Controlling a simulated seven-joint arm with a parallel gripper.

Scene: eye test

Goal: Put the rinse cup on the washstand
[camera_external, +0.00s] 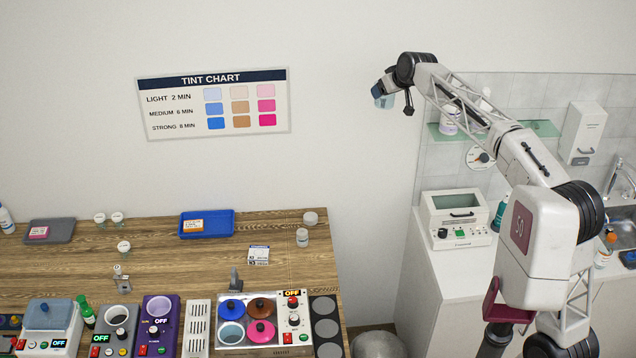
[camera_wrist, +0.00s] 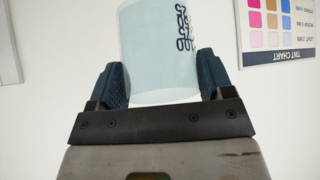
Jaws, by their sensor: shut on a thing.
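The rinse cup (camera_wrist: 158,40), pale blue and see-through with a dark looped print, is between the two dark fingers of my gripper (camera_wrist: 160,82) in the wrist view. My gripper is shut on its sides. In the external view my gripper (camera_external: 383,88) is high in front of the wall, and the lower part of the cup (camera_external: 384,101) shows below it, clear of every surface. The washstand, a white cabinet with a pale top (camera_external: 462,262) and a sink (camera_external: 624,229), stands at the right. My arm hides part of it.
A white device (camera_external: 455,219) with a window stands on the washstand's left end. A green shelf (camera_external: 540,128) with bottles is on the tiles above. A wooden table (camera_external: 140,238) at the left holds trays, small glasses and several devices. A bin (camera_external: 378,345) stands between.

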